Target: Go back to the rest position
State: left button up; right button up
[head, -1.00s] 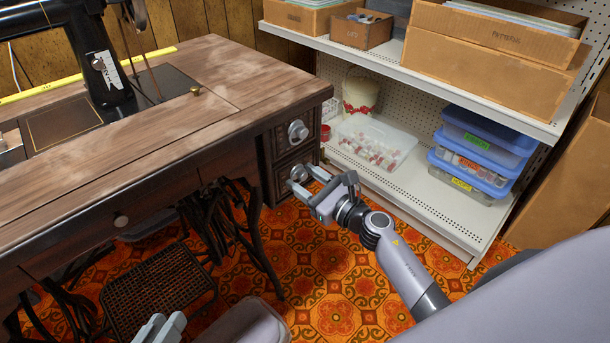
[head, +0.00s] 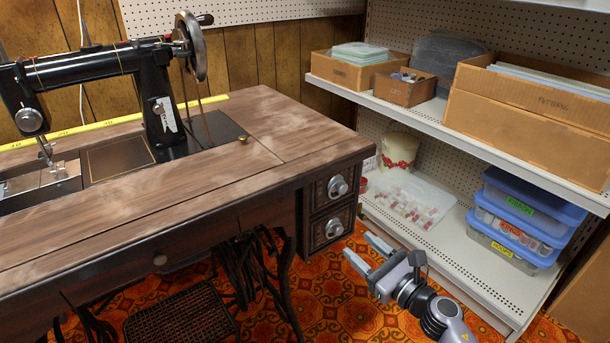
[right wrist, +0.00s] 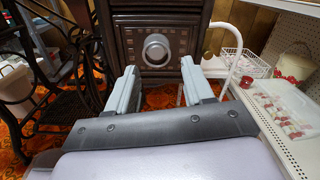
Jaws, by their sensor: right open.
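My right gripper (head: 362,254) is open and empty, low over the patterned carpet in front of the treadle table's drawers. In the right wrist view its two fingers (right wrist: 160,90) stand apart, with a drawer front and its round knob (right wrist: 156,49) beyond them. The fingers do not touch the knob. In the head view the sewing table (head: 265,120) carries a black sewing machine (head: 100,66) with a handwheel. The two stacked drawers (head: 330,210) at the table's right end look shut. My left gripper is not in view.
A white shelf unit (head: 440,130) stands on the right, with cardboard boxes (head: 520,118) above and stacked blue-lidded bins (head: 520,215) below. A clear box (head: 408,200) and a floral tin (head: 398,152) are on its lower shelf. Carpet (head: 350,310) is open between table and shelf.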

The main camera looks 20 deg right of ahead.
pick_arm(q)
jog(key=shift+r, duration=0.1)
